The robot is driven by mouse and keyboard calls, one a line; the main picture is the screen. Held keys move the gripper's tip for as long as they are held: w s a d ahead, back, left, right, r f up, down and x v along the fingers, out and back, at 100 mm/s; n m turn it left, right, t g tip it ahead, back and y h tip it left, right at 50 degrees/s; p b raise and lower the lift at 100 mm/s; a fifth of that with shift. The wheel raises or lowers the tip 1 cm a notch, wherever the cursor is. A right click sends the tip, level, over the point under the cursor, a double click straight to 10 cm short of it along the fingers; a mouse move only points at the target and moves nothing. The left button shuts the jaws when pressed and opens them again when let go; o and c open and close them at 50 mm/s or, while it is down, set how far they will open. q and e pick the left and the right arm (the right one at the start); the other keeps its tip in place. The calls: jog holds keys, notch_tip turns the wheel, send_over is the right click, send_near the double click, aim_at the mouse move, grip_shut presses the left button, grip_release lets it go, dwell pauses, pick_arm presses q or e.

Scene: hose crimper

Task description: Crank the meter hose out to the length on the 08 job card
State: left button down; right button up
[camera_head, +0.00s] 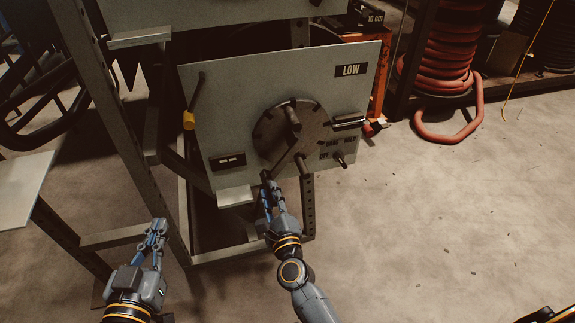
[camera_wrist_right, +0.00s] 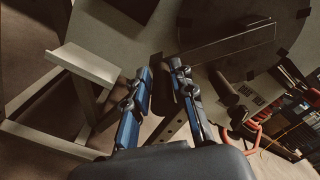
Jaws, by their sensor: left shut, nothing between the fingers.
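A grey upright panel (camera_head: 225,90) marked LOW (camera_head: 351,70) carries a dark round disc (camera_head: 270,130) with a crank arm (camera_head: 287,158) slanting to its lower left. My right gripper (camera_head: 267,180) is at the arm's lower end. My left gripper (camera_head: 156,230) is shut and empty, low at the left and away from the panel. A small dark display (camera_head: 227,161) sits at the panel's lower left; its reading is too small to tell. No 08 card is readable.

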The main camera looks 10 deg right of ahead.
jog(key=shift+o, duration=1.3)
jog(key=shift+s+f, duration=0.15)
jog(key=s, duration=1.1)
jog(key=shift+s+d, duration=0.2)
jog(key=shift+s, duration=0.15)
